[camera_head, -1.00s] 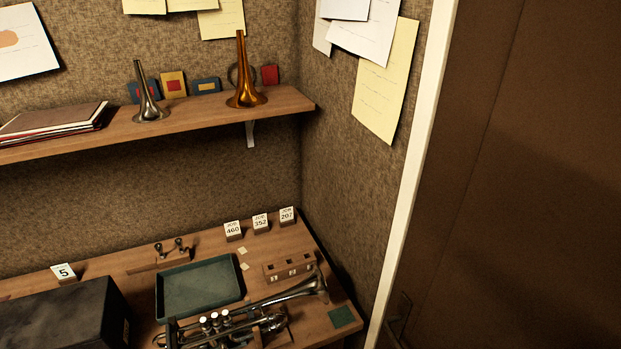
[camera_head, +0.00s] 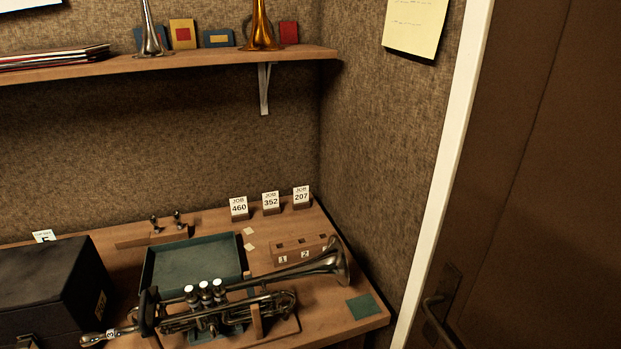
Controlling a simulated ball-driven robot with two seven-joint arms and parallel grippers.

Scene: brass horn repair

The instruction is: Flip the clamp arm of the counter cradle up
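A silver trumpet (camera_head: 215,302) lies across a wooden cradle (camera_head: 285,328) on the counter, its bell pointing right. A dark upright piece (camera_head: 147,311) stands at the trumpet's left end; I cannot tell whether it is the clamp arm. A wooden upright (camera_head: 256,318) of the cradle stands in front of the trumpet's tubing. The clamp arm's position is not clear at this size. Neither of my grippers is in view.
A green tray (camera_head: 150,275) lies behind the trumpet, and a black case (camera_head: 50,290) stands left. A numbered wooden block (camera_head: 300,250), job cards (camera_head: 270,202) and a green pad (camera_head: 365,307) are at right. A shelf (camera_head: 200,62) overhangs the back.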

